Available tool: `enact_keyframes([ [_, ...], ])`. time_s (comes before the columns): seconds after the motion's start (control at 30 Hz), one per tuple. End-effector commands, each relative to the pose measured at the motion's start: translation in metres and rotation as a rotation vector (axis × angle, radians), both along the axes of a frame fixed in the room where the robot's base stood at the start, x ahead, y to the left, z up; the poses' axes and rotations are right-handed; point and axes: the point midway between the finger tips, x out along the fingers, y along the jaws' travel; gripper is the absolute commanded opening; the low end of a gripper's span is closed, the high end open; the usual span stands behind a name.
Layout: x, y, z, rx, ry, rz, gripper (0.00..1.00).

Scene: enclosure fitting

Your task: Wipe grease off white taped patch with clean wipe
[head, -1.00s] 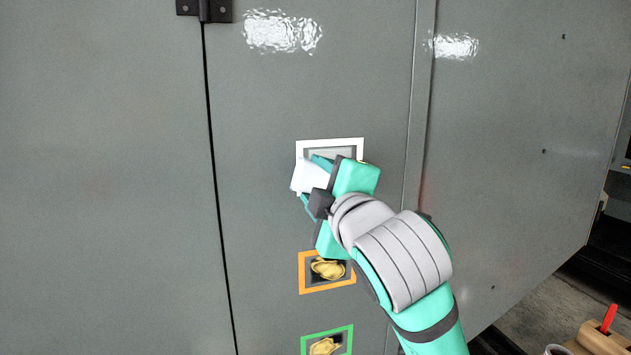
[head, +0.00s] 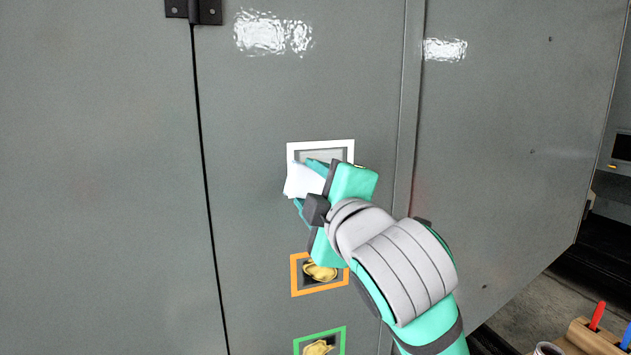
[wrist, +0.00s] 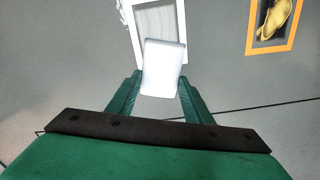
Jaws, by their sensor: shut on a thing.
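The white taped patch (head: 320,146) is a white tape frame on the grey cabinet door, with a pale grey inside. No yellow grease shows in the part I can see. My gripper (head: 311,180) is in front of the lower part of this patch and hides some of it. It is shut on a white wipe (head: 302,181). In the wrist view the wipe (wrist: 163,68) sits between the two green fingers and overlaps the patch's near edge. The patch (wrist: 157,22) shows beyond it, with faint streaks inside. I cannot tell whether the wipe touches the door.
Below are an orange taped patch (head: 294,275) and a green taped patch (head: 299,346), both with yellow grease. A hinge (head: 194,10) is at the upper left. A wooden holder (head: 590,337) with red and blue handles stands lower right.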

Motion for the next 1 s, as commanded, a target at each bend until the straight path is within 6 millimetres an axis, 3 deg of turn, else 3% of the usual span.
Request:
enact_keyframes([
  [0.6,0.050,0.015,0.014,0.000,-0.001,0.000,0.28],
  [1.0,0.056,0.017,0.016,0.000,-0.002,0.000,0.28],
])
